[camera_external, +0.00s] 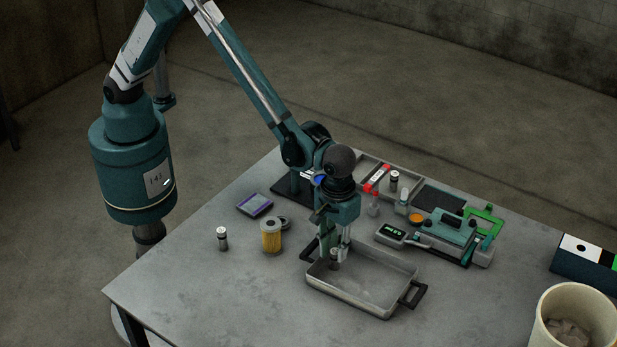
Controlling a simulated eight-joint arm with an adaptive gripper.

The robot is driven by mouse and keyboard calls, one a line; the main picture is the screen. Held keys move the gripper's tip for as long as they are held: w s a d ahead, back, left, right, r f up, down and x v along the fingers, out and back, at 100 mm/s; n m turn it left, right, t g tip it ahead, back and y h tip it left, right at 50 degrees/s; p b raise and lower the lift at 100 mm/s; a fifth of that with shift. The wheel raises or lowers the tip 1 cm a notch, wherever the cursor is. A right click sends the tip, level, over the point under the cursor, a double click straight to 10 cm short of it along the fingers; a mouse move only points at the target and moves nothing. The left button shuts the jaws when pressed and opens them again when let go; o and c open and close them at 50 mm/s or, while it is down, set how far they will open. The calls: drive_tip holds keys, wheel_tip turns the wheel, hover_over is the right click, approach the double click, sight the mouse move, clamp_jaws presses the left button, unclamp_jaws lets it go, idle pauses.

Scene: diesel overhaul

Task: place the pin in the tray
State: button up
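The metal tray (372,305) with dark handles lies on the table below my gripper. My gripper (335,252) points straight down over the tray's back left part. A small grey upright cylinder, which looks like the pin (335,261), shows between or just below the fingertips. The view is too small to tell whether the fingers grip it, or whether it touches the tray floor. The rest of the visible tray floor is empty.
A small cylinder with a pale top (222,239) and a yellow filter (271,237) stand left of the tray. A flat purple-edged device (255,204) lies behind them. A teal tool case (447,236) is at right. A bin (575,318) stands at lower right. The front left table is clear.

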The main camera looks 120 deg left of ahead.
sight(336, 250)
wheel_tip(336, 250, up, 9)
drive_tip(key=shift+r, duration=0.2)
idle(0.3)
idle(0.3)
drive_tip(key=shift+s+r, duration=0.1)
drive_tip(key=s+a+r+m+t, duration=0.25)
drive_tip(key=s+r+m, duration=0.55)
drive_tip(key=s+r, duration=1.3)
drive_tip(key=s+f+m+t, duration=0.2)
drive_tip(key=s+m, duration=0.6)
drive_tip(key=s, duration=1.6)
drive_tip(key=t, duration=0.2)
drive_tip(key=shift+a+t, duration=0.3)
drive_tip(key=shift+t, duration=0.05)
